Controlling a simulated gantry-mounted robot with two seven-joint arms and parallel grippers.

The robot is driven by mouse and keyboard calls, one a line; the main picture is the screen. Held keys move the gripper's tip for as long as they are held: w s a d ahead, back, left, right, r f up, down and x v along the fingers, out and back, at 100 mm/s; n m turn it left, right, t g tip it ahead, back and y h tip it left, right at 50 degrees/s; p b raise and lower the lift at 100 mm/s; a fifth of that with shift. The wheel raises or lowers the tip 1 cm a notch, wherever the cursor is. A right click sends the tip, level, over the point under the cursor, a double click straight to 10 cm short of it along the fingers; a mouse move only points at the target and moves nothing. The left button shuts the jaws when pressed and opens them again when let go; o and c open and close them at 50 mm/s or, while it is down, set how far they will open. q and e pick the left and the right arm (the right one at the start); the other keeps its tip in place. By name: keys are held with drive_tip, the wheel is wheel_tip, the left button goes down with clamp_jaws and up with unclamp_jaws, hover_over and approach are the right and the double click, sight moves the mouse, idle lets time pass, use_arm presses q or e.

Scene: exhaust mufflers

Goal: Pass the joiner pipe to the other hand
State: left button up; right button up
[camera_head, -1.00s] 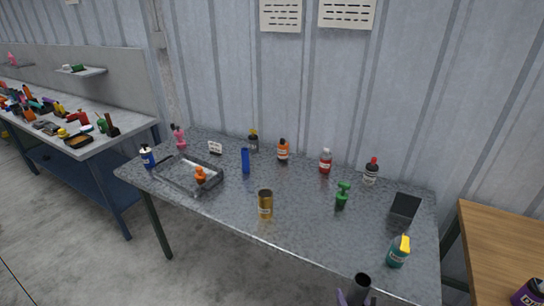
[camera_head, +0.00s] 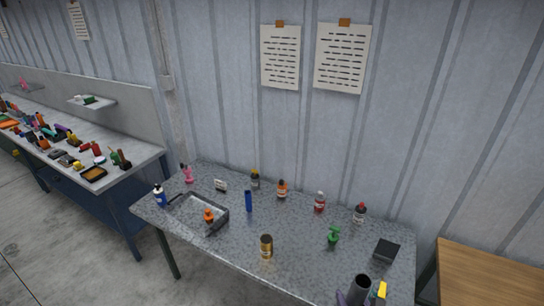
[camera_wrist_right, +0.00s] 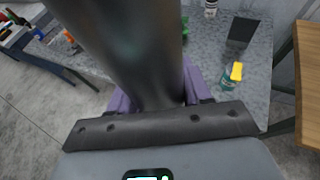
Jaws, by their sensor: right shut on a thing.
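A dark grey joiner pipe (camera_head: 360,288) stands up at the bottom edge of the head view, with its open round end on top. My right gripper (camera_head: 350,298) has purple fingers and is shut on the pipe. In the right wrist view the pipe (camera_wrist_right: 130,45) fills the upper middle, and the purple fingers of my right gripper (camera_wrist_right: 155,98) lie on both sides of it. The pipe's far end is out of that view. My left gripper is not in view.
A grey speckled table (camera_head: 310,250) holds a tray (camera_head: 186,197), a gold can (camera_head: 266,246), a blue cylinder (camera_head: 248,201), a green bottle (camera_head: 333,236) and a dark block (camera_head: 386,250). A yellow-capped teal bottle (camera_wrist_right: 230,77) stands near the pipe. A wooden table (camera_head: 490,275) is at right.

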sight(357, 285)
wheel_tip(357, 285, up, 7)
drive_tip(key=p, duration=0.5)
drive_tip(key=shift+r+p, duration=0.2)
drive_tip(key=shift+p, duration=0.1)
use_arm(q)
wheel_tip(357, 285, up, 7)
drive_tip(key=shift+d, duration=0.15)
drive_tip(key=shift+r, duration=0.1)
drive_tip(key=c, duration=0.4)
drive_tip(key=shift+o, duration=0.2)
use_arm(e)
drive_tip(key=s+a+r+n+g+y, duration=0.1)
drive_tip(key=a+r+n+g+y, duration=0.2)
drive_tip(key=a, duration=0.5)
drive_tip(key=s+a+r+n+g+y, duration=0.2)
drive_tip(key=a+r+n+g+y, duration=0.1)
drive_tip(key=a+n, duration=0.4)
drive_tip(key=s+a+r+n+g+y, duration=0.2)
drive_tip(key=a+r+n+g+y, duration=0.2)
drive_tip(key=a+y, duration=0.3)
drive_tip(key=a+r+n, duration=0.1)
drive_tip(key=a, duration=0.3)
drive_tip(key=shift+s+a+r, duration=0.15)
drive_tip(key=shift+s+r, duration=0.05)
drive_tip(key=shift+r, duration=0.05)
